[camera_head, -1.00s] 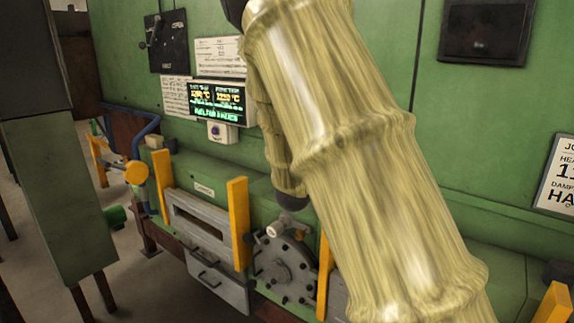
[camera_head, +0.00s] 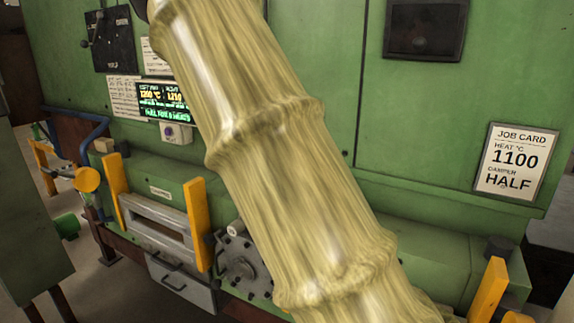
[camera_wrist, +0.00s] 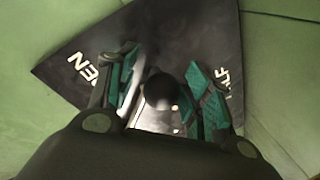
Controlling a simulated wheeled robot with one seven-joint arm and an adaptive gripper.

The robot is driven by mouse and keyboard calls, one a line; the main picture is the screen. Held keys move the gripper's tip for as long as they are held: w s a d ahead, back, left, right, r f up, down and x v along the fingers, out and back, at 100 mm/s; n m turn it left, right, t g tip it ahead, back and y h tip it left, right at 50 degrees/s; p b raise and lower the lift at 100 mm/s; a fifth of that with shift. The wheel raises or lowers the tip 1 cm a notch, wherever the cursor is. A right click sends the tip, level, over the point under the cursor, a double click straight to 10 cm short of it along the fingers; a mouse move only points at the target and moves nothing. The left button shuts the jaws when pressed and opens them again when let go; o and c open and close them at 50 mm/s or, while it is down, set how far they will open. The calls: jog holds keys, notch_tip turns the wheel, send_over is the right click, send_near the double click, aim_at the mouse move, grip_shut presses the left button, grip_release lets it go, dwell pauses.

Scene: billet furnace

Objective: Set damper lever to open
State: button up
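In the wrist view a dark plate (camera_wrist: 80,55) with white lettering lies on a green surface. The letters at left end in "EN"; those at right are partly covered. A dark round knob (camera_wrist: 160,90), seemingly the damper lever's end, stands over the plate, with a pale shaft or shine below it. My gripper (camera_wrist: 163,98) is open, with one teal-padded finger on each side of the knob. In the head view my gripper is hidden or out of frame.
My arm covers the middle of the head view. A job card (camera_head: 515,160) reads 1100 and damper HALF. A lit display (camera_head: 162,100), black switch panel (camera_head: 112,45), round bolted disc (camera_head: 240,265) and yellow posts (camera_head: 197,222) line the green furnace front (camera_head: 440,120).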

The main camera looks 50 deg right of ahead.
jog(key=shift+w+a+r, duration=0.1)
jog(key=shift+w+a, duration=0.05)
jog(key=shift+a, duration=0.05)
jog(key=shift+a, duration=0.15)
jog(key=v, duration=1.1)
jog(key=shift+s+a, duration=0.15)
jog(key=shift+s, duration=0.2)
